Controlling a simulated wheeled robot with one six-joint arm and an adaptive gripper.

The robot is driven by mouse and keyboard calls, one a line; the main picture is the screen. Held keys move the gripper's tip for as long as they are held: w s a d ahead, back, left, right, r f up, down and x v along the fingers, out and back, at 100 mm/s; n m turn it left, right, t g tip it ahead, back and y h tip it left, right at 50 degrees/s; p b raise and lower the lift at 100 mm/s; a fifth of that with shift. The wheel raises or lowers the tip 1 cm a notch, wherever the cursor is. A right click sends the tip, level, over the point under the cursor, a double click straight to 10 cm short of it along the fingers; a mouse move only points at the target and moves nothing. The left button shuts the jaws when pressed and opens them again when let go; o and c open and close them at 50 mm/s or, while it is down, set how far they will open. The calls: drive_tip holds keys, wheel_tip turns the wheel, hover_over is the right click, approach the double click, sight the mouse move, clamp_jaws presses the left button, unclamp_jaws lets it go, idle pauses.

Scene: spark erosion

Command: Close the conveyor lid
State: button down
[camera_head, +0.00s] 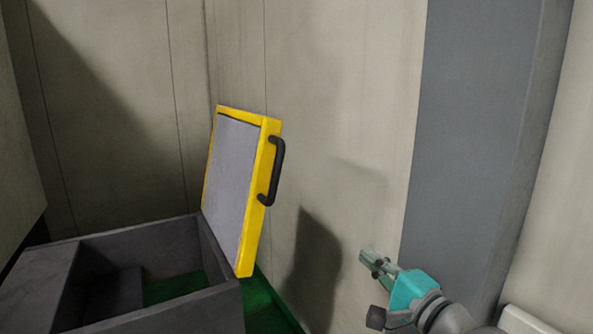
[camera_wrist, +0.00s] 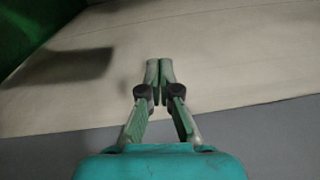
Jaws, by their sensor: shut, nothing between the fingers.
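The conveyor lid (camera_head: 232,185) is a grey panel with a yellow frame, standing open and nearly upright at the right side of a dark grey box (camera_head: 221,305). A black handle (camera_head: 278,172) sits on the lid's right edge. My gripper (camera_head: 366,258) is to the right of the lid, apart from it and lower than the handle. In the wrist view my gripper (camera_wrist: 160,62) has its fingers together with nothing between them, in front of a pale wall. The lid and handle do not show in the wrist view.
The box is open at the top, with a green surface (camera_head: 175,287) inside. A pale wall (camera_head: 340,120) stands behind the lid, and a grey column (camera_head: 470,130) rises behind my arm. A green strip (camera_head: 272,303) runs along the wall's foot. Open space lies between lid and gripper.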

drive_tip(key=s+a+r+n+g+y, duration=0.1)
drive_tip(key=a+r+g+y, duration=0.1)
drive_tip(key=r, duration=0.9)
drive_tip(key=s+a+r+n+g+y, duration=0.1)
drive_tip(key=s+a+r+g+y, duration=0.1)
drive_tip(key=r, duration=1)
drive_tip(key=w+a+r, duration=0.1)
drive_tip(key=w+a, duration=0.4)
drive_tip(key=a, duration=0.5)
drive_tip(key=shift+a+r, duration=0.15)
drive_tip(key=shift+a, duration=0.15)
